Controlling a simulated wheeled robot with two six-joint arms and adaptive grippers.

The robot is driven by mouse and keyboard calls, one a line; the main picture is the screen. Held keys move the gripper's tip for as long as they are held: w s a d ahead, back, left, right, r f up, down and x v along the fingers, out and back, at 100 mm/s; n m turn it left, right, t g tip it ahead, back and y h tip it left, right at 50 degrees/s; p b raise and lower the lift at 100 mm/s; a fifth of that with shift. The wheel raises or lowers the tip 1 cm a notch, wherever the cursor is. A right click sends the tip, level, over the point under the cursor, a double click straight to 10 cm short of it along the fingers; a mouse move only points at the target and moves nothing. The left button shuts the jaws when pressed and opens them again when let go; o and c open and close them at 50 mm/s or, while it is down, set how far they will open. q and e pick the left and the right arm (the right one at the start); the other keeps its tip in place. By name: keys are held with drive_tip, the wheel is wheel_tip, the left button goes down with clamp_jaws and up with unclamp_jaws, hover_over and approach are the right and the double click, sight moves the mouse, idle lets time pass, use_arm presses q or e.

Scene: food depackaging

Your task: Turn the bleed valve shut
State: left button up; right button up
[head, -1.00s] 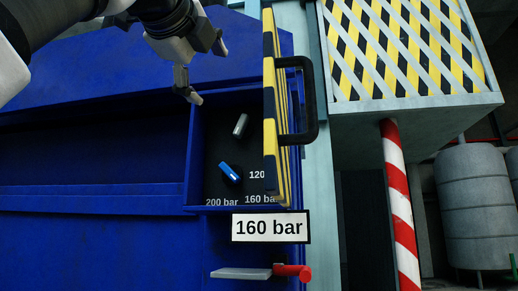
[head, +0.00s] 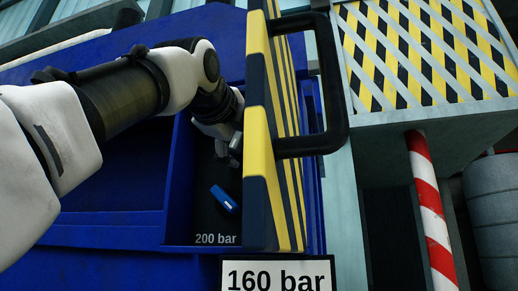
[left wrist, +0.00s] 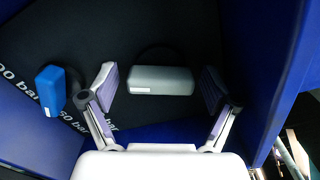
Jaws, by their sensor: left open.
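A grey knob (left wrist: 162,80) with a small white mark sits on the black panel inside the blue recess, in the left wrist view. It is probably the bleed valve, though no label on it can be read. My left gripper (head: 226,142) reaches into the recess. In the left wrist view its open fingers (left wrist: 158,92) stand on either side of the grey knob, with a gap on each side. In the head view the gripper and the yellow-black door hide most of this spot. My right gripper is not in view.
A blue knob (head: 224,199) sits close by on the panel, just left of my left finger in the wrist view (left wrist: 52,90). The striped door (head: 262,190) with a black handle (head: 338,90) stands close right of my gripper. Blue walls bound the recess. A "160 bar" sign (head: 277,274) is below.

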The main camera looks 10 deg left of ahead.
use_arm(q)
drive_tip(key=shift+w+f, duration=0.15)
drive_tip(key=shift+w, duration=0.35)
drive_tip(key=shift+s+a+r, duration=0.1)
drive_tip(key=shift+s+r, duration=0.1)
drive_tip(key=shift+s, duration=0.4)
drive_tip(key=shift+c, duration=0.7)
drive_tip(key=shift+s+a+r, duration=0.1)
drive_tip(key=shift+s, duration=0.3)
drive_tip(key=c, duration=1)
